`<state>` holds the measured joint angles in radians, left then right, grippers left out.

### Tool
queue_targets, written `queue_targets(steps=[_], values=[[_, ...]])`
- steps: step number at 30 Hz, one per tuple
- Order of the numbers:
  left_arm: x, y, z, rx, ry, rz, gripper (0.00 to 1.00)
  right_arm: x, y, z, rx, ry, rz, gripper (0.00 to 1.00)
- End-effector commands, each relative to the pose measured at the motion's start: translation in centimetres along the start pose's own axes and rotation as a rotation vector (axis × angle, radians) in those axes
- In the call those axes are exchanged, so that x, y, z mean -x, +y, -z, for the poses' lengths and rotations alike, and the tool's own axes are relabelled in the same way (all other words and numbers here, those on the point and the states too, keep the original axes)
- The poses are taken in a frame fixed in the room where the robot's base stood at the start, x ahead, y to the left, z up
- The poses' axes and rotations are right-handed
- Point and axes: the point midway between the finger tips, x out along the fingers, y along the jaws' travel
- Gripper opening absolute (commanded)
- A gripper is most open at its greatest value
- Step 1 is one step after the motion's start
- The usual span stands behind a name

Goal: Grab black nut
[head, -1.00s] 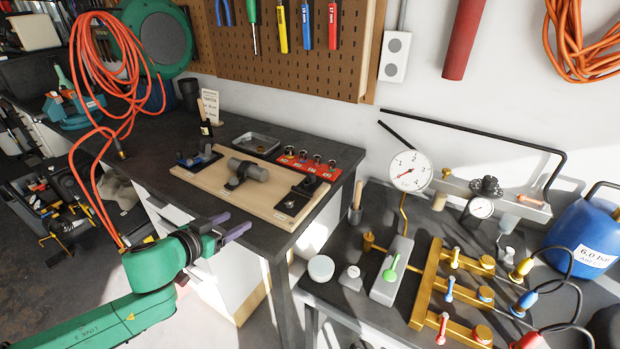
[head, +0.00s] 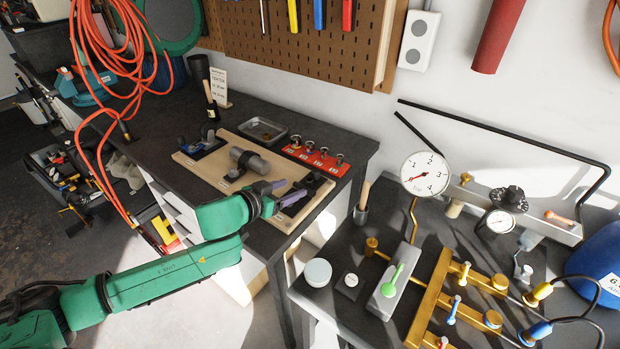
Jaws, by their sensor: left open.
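My left gripper (head: 283,192), with purple fingers on a green arm, is open and empty over the right end of the wooden board (head: 212,177). A dark fixture (head: 317,181) on the board lies just beyond the fingertips and is partly hidden by them. I cannot make out a black nut for certain; small dark parts on this fixture are too small to tell. A grey metal tray (head: 250,124) behind the board holds something small and dark, also unclear. My right gripper is not in view.
A grey cylinder (head: 251,162) sits clamped on the board. A red strip (head: 316,166) with several metal pieces lies behind it. A wooden-handled tool (head: 210,100) stands at the back. The right bench holds gauges, a brass manifold (head: 431,296) and a grey block (head: 391,292).

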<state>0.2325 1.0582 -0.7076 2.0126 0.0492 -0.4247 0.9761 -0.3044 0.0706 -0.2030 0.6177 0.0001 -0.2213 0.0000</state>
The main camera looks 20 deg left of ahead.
Motion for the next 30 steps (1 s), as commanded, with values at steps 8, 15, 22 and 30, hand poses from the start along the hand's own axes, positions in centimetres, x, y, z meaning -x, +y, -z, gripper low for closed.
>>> queue_targets(steps=[8, 15, 22, 30], values=[[-3.8, 0.1, 0.7, -0.001, 0.003, 0.0, 0.65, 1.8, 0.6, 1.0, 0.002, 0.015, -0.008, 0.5], [-7.4, 0.2, 0.6, -0.001, 0.002, 0.0, 0.65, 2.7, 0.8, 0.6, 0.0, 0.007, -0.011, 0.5], [-7.7, 0.2, 0.4, -0.002, 0.0, 0.0, 0.65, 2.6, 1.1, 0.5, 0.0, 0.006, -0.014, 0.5], [-7.6, 0.1, 0.4, -0.001, 0.001, 0.0, 0.0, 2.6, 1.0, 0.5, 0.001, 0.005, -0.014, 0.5]])
